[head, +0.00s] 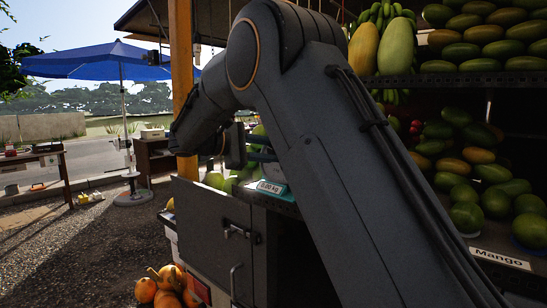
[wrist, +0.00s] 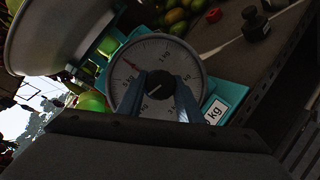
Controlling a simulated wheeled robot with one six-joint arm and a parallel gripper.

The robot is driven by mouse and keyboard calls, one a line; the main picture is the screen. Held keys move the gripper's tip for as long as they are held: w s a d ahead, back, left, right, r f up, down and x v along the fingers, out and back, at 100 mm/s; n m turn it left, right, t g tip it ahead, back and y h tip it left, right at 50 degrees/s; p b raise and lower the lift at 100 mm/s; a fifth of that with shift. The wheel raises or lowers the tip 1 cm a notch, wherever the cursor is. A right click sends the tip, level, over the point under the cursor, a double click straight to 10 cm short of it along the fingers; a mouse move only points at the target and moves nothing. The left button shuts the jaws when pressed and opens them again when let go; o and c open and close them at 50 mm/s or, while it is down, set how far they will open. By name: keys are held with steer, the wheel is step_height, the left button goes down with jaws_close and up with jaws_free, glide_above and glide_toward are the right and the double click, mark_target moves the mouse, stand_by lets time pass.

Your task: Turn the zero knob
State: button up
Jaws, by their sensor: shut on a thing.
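The zero knob (wrist: 159,86) is a small black knob with a pale mark, at the middle of the scale's round white dial (wrist: 125,75) in the wrist view. My gripper (wrist: 161,84) has its two blue-grey fingers on either side of the knob and is shut on it. The teal scale (wrist: 222,90) carries a metal pan (wrist: 45,40) at upper left.
Dark weights (wrist: 255,22) stand beyond the scale. Mango shelves (head: 470,75) fill the right side of the head view. A grey cabinet door (head: 212,235) is below the scale, with orange pumpkins (head: 167,285) on the ground. Open paving lies left, near a blue umbrella (head: 100,60).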

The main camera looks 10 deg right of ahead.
steer(key=shift+m+y+b, duration=0.3)
steer(key=shift+m, duration=0.5)
steer(key=shift+g, duration=0.4)
steer(key=o, duration=1)
steer(key=shift+o, duration=0.2)
steer(key=b+v, duration=0.1)
steer(key=v, duration=0.6)
steer(key=shift+a+b, duration=0.3)
steer(key=shift+a, duration=0.1)
